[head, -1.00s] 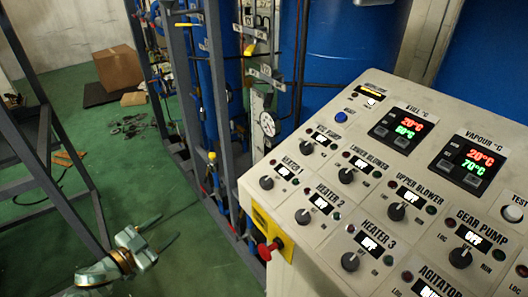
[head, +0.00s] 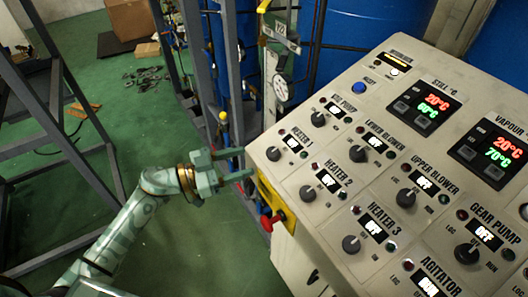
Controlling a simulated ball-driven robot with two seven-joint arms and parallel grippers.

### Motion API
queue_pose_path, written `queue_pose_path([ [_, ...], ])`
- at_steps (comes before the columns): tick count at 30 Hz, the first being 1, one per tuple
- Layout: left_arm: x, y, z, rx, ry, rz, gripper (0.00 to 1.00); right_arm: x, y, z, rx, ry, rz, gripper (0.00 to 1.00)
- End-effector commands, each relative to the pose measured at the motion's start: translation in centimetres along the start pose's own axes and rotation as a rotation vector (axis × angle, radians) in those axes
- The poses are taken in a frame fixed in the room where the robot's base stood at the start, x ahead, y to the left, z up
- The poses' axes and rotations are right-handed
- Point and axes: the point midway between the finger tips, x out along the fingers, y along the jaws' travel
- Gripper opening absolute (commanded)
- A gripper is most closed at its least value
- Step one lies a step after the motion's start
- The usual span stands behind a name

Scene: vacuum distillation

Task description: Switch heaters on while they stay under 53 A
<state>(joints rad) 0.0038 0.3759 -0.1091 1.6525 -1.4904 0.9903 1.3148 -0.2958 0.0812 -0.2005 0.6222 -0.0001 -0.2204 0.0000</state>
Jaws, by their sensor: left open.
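The control panel (head: 395,150) carries three heater knobs. The Heater 1 knob (head: 273,153) is at the panel's left edge, the Heater 2 knob (head: 307,193) is below and right of it, and the Heater 3 knob (head: 351,244) is lower still. The small displays of Heater 1 (head: 291,142), Heater 2 (head: 328,181) and Heater 3 (head: 375,229) appear to read OFF. My left gripper (head: 246,163) is open and empty just left of the Heater 1 knob, its fingers pointing at the panel edge. Whether it touches the panel is unclear. No readable ampere value shows. My right gripper is out of view.
A red emergency knob (head: 270,223) on a yellow plate juts from the panel's left side, just below my left gripper. More knobs, including Vac Pump (head: 318,119) and Lower Blower (head: 358,153), sit close by. A grey frame (head: 50,140) stands at left; green floor is open between.

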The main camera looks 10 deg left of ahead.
Motion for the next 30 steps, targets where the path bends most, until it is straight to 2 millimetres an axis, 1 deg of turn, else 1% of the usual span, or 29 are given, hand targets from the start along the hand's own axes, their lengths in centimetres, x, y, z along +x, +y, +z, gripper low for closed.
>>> queue_pose_path([
  [1, 1.3, 0.0, -0.2, -0.001, 0.004, 0.0, 0.53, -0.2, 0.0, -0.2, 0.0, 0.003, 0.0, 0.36],
  [3, 2.8, 0.0, -0.1, -0.002, 0.003, -0.001, 0.53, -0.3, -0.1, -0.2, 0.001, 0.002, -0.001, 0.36],
  [6, 4.6, 0.0, -0.1, -0.001, 0.002, -0.001, 0.53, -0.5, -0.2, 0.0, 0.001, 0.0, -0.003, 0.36],
  [9, 5.8, -0.1, 0.0, 0.0, 0.001, -0.001, 0.53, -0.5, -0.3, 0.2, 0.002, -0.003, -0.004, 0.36],
  [13, 6.7, 0.0, 0.0, 0.0, 0.0, 0.0, 0.53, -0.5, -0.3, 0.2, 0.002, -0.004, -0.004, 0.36],
  [21, 6.8, 0.0, 0.1, 0.001, -0.001, 0.0, 0.53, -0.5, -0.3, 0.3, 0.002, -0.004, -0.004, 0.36],
  [22, 6.8, 0.0, 0.1, 0.001, -0.001, -0.001, 0.48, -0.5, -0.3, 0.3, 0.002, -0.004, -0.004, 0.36],
  [23, 6.8, 0.0, 0.1, 0.0, -0.001, -0.001, 0.39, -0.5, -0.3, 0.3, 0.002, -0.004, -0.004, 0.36],
  [24, 6.8, 0.0, 0.1, 0.0, -0.001, -0.001, 0.28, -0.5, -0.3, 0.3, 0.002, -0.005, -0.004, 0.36],
  [26, 6.8, 0.0, 0.1, 0.0, -0.001, -0.001, 0.12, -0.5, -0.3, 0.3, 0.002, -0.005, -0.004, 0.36],
  [27, 6.8, 0.0, 0.1, 0.0, -0.001, -0.001, 0.09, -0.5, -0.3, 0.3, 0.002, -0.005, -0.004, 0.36],
  [30, 6.8, 0.0, 0.1, 0.0, -0.001, 0.0, 0.09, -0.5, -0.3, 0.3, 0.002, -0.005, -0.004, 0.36],
])
